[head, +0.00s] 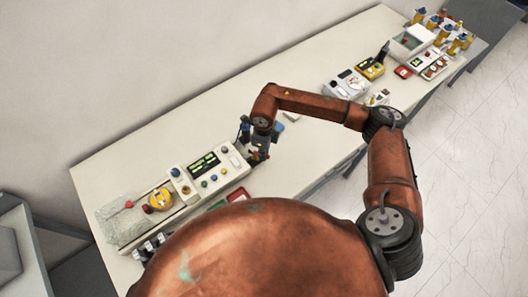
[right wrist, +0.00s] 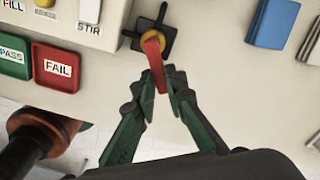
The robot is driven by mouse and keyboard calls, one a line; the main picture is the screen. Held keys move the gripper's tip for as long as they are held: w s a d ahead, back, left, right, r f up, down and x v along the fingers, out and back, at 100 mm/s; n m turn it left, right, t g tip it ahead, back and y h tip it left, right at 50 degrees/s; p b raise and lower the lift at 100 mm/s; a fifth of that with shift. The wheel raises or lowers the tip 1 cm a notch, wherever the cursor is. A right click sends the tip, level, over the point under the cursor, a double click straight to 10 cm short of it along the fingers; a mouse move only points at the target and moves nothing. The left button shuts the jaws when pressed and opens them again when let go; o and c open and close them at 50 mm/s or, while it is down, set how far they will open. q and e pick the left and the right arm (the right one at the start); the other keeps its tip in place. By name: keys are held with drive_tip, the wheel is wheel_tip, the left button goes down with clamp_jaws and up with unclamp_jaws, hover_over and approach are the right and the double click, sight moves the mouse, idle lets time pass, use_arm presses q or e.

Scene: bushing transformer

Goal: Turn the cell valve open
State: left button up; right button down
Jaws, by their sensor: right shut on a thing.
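In the right wrist view the cell valve has a red lever (right wrist: 152,52) with a yellow hub, set on a black cross-shaped base (right wrist: 142,24). The lever points down and slightly right in that picture. In the head view my right gripper (head: 259,153) is at the right end of the control panel (head: 228,160); the valve is too small and covered to make out there. My left gripper is not in view.
In the right wrist view, a green PASS plate (right wrist: 13,58), a red FAIL plate (right wrist: 57,68) and a STIR switch (right wrist: 90,12) lie left of the valve. A blue block (right wrist: 272,22) lies to its right. The middle of the long table (head: 225,115) is mostly clear.

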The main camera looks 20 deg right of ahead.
drive_tip(key=m, duration=0.1)
drive_tip(key=m+b, duration=0.1)
drive_tip(key=m, duration=0.1)
drive_tip(key=shift+s+a+f, duration=0.1)
drive_tip(key=shift+s+a, duration=0.3)
drive_tip(key=shift+s+a+m+b, duration=0.15)
drive_tip(key=shift+a+m+b, duration=0.2)
drive_tip(key=shift+m, duration=0.55)
drive_tip(key=shift+s+a+m+b, duration=0.1)
drive_tip(key=shift+m+b, duration=0.3)
drive_tip(key=shift+m, duration=0.5)
drive_tip(key=c, duration=2)
unclamp_jaws()
drive_tip(key=shift+o, duration=0.2)
wheel_tip(320, 180, up, 12)
